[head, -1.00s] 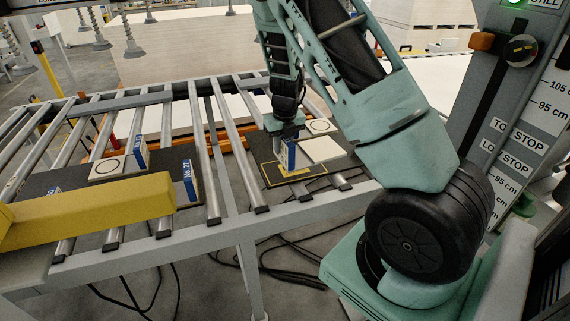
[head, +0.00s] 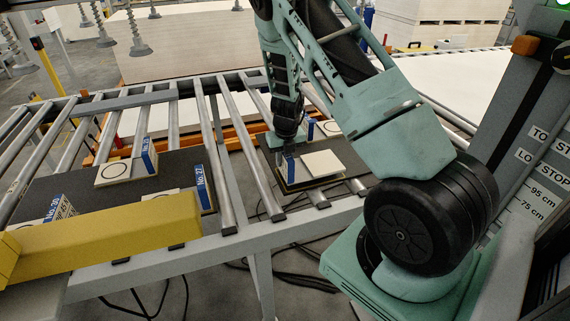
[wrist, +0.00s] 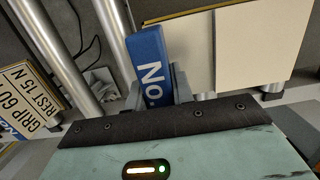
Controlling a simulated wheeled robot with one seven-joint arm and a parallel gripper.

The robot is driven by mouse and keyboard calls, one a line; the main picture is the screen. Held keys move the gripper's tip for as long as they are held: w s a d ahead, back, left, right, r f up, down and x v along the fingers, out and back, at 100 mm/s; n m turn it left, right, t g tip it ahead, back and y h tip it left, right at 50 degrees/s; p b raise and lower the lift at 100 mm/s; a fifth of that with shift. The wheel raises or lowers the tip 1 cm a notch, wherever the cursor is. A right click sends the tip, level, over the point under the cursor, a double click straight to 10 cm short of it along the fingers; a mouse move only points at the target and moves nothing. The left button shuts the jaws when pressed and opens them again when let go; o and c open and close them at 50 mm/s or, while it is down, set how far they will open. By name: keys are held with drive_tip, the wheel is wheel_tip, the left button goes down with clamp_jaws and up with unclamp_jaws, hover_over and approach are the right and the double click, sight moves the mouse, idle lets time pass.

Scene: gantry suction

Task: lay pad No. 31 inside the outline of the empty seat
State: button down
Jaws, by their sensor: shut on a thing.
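My gripper (head: 287,153) is low over the right dark board (head: 265,150). In the wrist view its grey fingers (wrist: 157,90) are shut on the blue upright label of a pad (wrist: 150,58). Only "No" can be read there; the number is hidden. The blue label also shows under my gripper in the head view (head: 291,169). A yellow line of the seat outline shows just below the held pad, mostly covered. I cannot tell whether the pad touches the board or lies wholly inside the outline.
A pad with a circle (head: 330,128) is behind. The left dark board (head: 100,192) holds several pads, one labelled No. 27 (head: 201,186). A yellow beam (head: 110,235) crosses the front left. Rollers lie between the boards.

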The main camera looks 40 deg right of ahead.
drive_tip(key=shift+f, duration=1.1)
drive_tip(key=shift+f, duration=0.2)
drive_tip(key=c, duration=1.2)
unclamp_jaws()
drive_tip(key=shift+r, duration=0.15)
drive_tip(key=r, duration=0.4)
drive_tip(key=s+r, duration=0.1)
drive_tip(key=r, duration=0.7)
drive_tip(key=shift+s+a, duration=0.15)
drive_tip(key=shift+a, duration=0.15)
